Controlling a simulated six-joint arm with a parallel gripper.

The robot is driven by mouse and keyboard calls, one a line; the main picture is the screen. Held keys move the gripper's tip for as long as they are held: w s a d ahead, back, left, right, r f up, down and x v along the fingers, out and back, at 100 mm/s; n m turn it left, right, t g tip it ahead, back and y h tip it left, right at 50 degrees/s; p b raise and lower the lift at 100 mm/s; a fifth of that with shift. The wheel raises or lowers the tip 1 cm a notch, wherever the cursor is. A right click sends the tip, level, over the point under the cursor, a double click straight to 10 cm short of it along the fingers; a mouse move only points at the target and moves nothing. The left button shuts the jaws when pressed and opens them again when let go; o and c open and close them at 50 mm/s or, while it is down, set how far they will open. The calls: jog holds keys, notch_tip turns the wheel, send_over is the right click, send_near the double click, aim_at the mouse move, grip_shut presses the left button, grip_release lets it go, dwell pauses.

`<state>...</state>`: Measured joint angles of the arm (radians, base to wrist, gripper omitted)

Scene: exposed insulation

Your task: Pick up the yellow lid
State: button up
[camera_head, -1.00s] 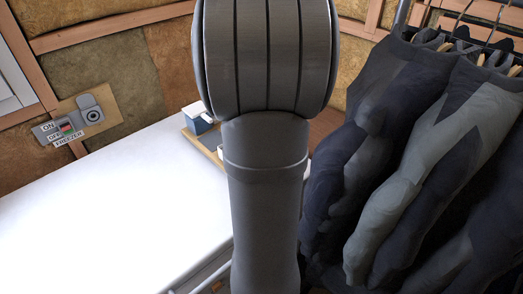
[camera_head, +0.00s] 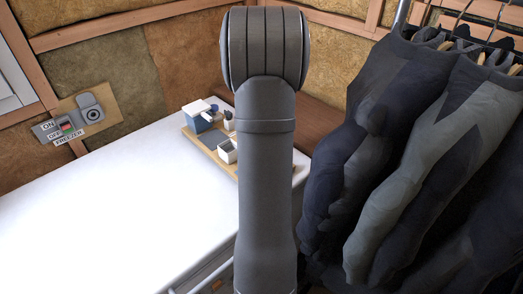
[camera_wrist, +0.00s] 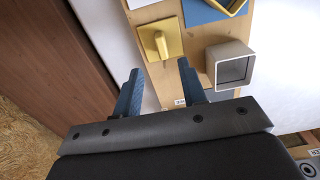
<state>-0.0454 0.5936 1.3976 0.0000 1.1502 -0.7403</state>
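The yellow lid (camera_wrist: 172,38) shows in the wrist view as a flat square with a raised handle. It lies on a wooden board (camera_wrist: 147,13), just beyond my fingertips. My gripper (camera_wrist: 159,68) is open, with two blue fingers apart and nothing between them. The lid lies roughly in line with the gap between the fingers. In the head view my arm hides the gripper, and I cannot make out the lid there.
A pale square open container (camera_wrist: 247,51) stands right of the lid, close to my right finger. A blue item with a yellow rim (camera_wrist: 201,14) is at the top. Dark garments (camera_head: 400,160) hang at right.

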jog(key=shift+s+f, duration=0.15)
jog(key=shift+f, duration=1.4)
jog(key=shift+s+f, duration=0.15)
jog(key=shift+f, duration=1.35)
jog(key=shift+c, duration=0.5)
grip_shut()
